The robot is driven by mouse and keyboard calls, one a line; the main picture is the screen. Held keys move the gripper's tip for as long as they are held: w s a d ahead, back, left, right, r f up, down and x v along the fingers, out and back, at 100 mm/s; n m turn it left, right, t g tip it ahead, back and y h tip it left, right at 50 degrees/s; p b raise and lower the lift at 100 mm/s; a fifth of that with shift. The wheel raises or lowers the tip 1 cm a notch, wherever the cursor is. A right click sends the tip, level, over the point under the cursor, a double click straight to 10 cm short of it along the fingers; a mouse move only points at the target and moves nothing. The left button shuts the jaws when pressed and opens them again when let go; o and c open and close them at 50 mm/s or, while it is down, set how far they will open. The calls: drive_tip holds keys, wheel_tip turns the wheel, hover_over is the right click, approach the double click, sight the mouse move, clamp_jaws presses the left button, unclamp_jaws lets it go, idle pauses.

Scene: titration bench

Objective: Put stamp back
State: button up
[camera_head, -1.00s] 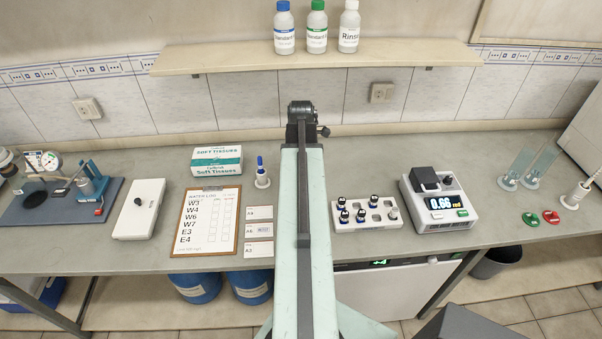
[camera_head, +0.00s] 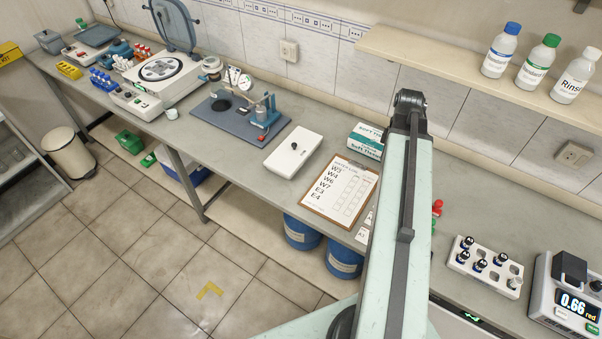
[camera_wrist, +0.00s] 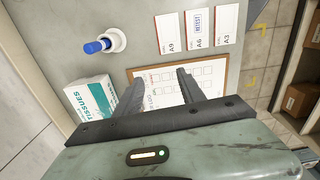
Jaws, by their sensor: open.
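My gripper (camera_wrist: 160,86) is open in the wrist view, its two dark fingers apart with nothing between them, above the clipboard (camera_wrist: 222,68). In the head view it is hidden behind my arm. In the head view a small red-topped object (camera_head: 437,207) stands just right of my arm, partly hidden; I cannot tell whether it is the stamp. In the wrist view a blue-tipped upright object (camera_wrist: 94,47) sits in a round white holder (camera_wrist: 118,39), apart from my gripper. A card marked A6 (camera_wrist: 199,38) bears a boxed RETEST mark.
A tissue box (camera_wrist: 92,97) stands beside the fingers. Cards A9 (camera_wrist: 171,32) and A3 (camera_wrist: 228,22) flank A6. A white vial rack (camera_head: 485,268) and a meter (camera_head: 570,290) are at right. A white box (camera_head: 293,150) and blue board (camera_head: 240,118) lie left.

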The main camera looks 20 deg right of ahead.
drive_tip(key=w+a+m, duration=0.3)
drive_tip(key=a, duration=0.9)
drive_tip(key=w+a+m, duration=0.2)
drive_tip(key=a, duration=1)
drive_tip(key=w+a+m, duration=0.3)
drive_tip(key=a, duration=0.8)
wheel_tip(320, 180, down, 7)
drive_tip(key=b, duration=0.6)
drive_tip(key=shift+r+b, duration=0.15)
drive_tip(key=shift+b, duration=0.25)
drive_tip(key=shift+s, duration=0.1)
